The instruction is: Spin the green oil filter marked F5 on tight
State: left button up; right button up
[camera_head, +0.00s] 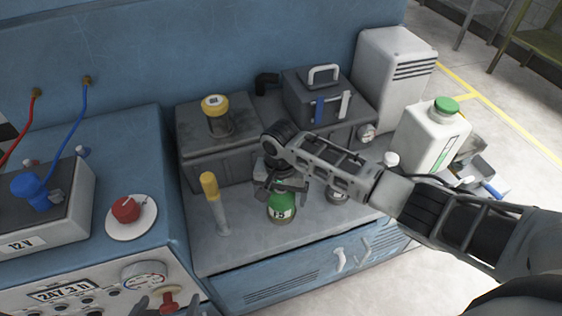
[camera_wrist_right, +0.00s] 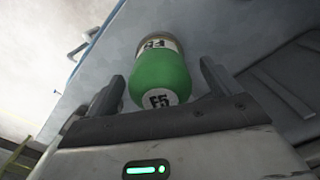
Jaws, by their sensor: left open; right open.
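The green oil filter (camera_head: 282,208) with a white F5 label stands on the grey worktop in the head view. In the right wrist view the green filter (camera_wrist_right: 160,78) lies between my fingers, its F5 label facing the camera. My right gripper (camera_head: 281,186) comes down from above at the filter's top; its two fingers (camera_wrist_right: 163,85) are spread, one on each side, with gaps visible beside the filter. The filter's upper part is partly hidden by my gripper in the head view. My left gripper (camera_head: 155,303) is only partly in view at the bottom edge, fingers apart, near a red knob.
A yellow-handled tool (camera_head: 214,205) stands left of the filter. A small can (camera_head: 337,194) is at its right, close under my right arm. A white jug (camera_head: 432,138) stands at right.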

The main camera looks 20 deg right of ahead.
notch_tip(320, 180, up, 13)
jog(key=shift+r, duration=0.2)
pick_arm(q)
jog(key=shift+s, duration=0.15)
pick_arm(e)
jog(key=shift+s+d, duration=0.1)
jog(key=shift+s, duration=0.05)
